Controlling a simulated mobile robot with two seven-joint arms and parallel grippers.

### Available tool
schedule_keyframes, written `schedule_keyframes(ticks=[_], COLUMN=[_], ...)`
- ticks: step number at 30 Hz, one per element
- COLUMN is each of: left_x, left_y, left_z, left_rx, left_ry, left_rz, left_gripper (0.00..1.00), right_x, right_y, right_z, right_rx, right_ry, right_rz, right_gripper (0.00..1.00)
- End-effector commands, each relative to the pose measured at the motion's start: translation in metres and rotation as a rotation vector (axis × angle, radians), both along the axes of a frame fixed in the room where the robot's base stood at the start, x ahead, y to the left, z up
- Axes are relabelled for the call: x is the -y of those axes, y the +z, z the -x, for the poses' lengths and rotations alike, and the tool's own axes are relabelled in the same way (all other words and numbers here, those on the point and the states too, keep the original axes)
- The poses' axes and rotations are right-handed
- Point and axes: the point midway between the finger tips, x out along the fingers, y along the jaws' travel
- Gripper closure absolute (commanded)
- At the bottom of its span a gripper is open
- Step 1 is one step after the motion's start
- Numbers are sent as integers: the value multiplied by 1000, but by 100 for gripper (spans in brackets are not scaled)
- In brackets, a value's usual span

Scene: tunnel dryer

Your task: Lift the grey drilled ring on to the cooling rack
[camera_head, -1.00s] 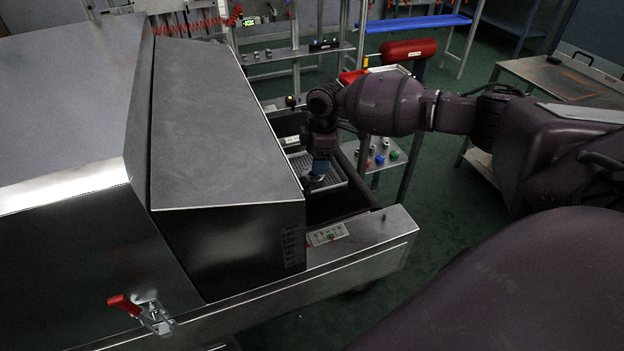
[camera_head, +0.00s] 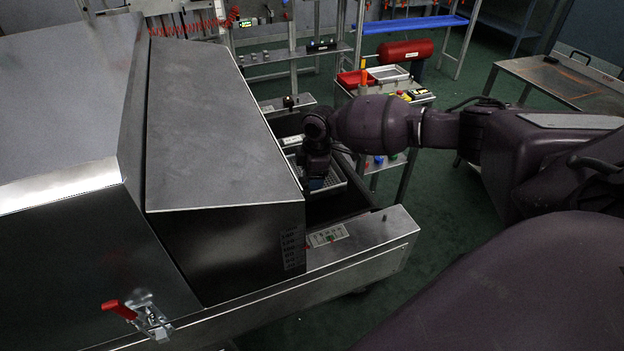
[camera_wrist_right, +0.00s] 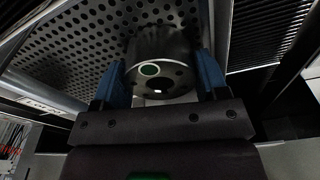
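The grey drilled ring (camera_wrist_right: 157,78) shows in the right wrist view, with a dark central bore, small holes and a green dot on its face. It is by the perforated metal of a tray (camera_wrist_right: 95,35). My right gripper (camera_wrist_right: 163,70) has its two blue fingers on either side of the ring, very close to its wall. Firm contact on both sides is not clear. In the head view the right gripper (camera_head: 318,183) is low over the tray (camera_head: 334,184) at the dryer's open end, and hides the ring. My left gripper is out of view. I cannot make out which thing is the cooling rack.
The dryer's sloped metal hood (camera_head: 215,120) stands just left of the right gripper. A metal ledge with a label (camera_head: 328,235) lies in front. A stand with a red cylinder (camera_head: 407,50) and a metal table (camera_head: 560,80) are behind and right.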

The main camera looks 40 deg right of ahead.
Motion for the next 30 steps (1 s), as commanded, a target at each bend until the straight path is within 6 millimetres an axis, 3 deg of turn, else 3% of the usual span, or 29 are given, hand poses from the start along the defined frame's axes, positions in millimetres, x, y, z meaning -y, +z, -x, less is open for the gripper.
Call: schedule_keyframes(ticks=[1,10,20,26,30], left_x=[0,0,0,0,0], left_y=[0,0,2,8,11], left_z=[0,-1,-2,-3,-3], left_rx=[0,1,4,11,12], left_ry=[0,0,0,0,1], left_rz=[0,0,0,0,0], left_gripper=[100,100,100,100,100], right_x=[0,0,0,0,0], right_y=[0,2,10,41,73], right_z=[0,-1,-2,-2,-2], right_rx=[0,4,6,9,11], right_ry=[0,0,-1,-1,0], right_rz=[0,-1,-2,-1,0], right_gripper=[52,97,97,97,97])
